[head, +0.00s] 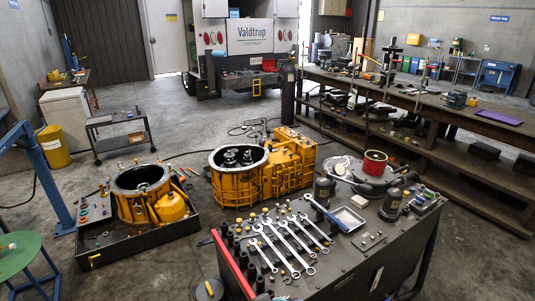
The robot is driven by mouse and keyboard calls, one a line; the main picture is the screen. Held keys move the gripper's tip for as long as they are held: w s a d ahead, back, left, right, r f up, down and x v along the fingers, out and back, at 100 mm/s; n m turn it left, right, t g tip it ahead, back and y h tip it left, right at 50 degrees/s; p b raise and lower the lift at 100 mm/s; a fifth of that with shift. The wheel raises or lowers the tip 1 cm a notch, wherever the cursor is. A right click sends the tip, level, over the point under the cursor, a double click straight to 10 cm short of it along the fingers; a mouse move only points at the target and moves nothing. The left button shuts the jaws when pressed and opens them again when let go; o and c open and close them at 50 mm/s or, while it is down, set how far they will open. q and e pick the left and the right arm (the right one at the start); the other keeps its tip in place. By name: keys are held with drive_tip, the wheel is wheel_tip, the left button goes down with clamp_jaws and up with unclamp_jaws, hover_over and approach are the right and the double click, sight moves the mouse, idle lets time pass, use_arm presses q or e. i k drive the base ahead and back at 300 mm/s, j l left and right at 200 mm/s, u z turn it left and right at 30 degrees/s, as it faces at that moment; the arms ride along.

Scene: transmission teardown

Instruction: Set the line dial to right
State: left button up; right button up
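I cannot make out the line dial in the head view, nor which way it is set. Neither of my grippers is in view. A large yellow transmission housing (285,170) with an open round top stands on the floor in the middle. A second yellow housing (133,208) sits in a low black tray (150,248) to its left.
A dark tool cart (345,270) with several wrenches (282,247) stands in the front. A long workbench (430,105) runs along the right. A truck (248,38) is at the back. A green round table (18,252) is at the left edge. Floor is open around a small trolley (118,120).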

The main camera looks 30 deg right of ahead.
sight(419, 200)
drive_tip(key=z, duration=2.25)
drive_tip(key=i+l, duration=0.3)
drive_tip(key=i, duration=0.2)
drive_tip(key=i+l, duration=0.25)
drive_tip(key=i, duration=0.3)
drive_tip(key=i+l, duration=0.3)
drive_tip(key=i, duration=0.2)
drive_tip(key=i+l, duration=0.3)
drive_tip(key=i, duration=0.2)
drive_tip(key=i+l, duration=0.3)
drive_tip(key=i, duration=0.25)
drive_tip(key=j+u, duration=0.05)
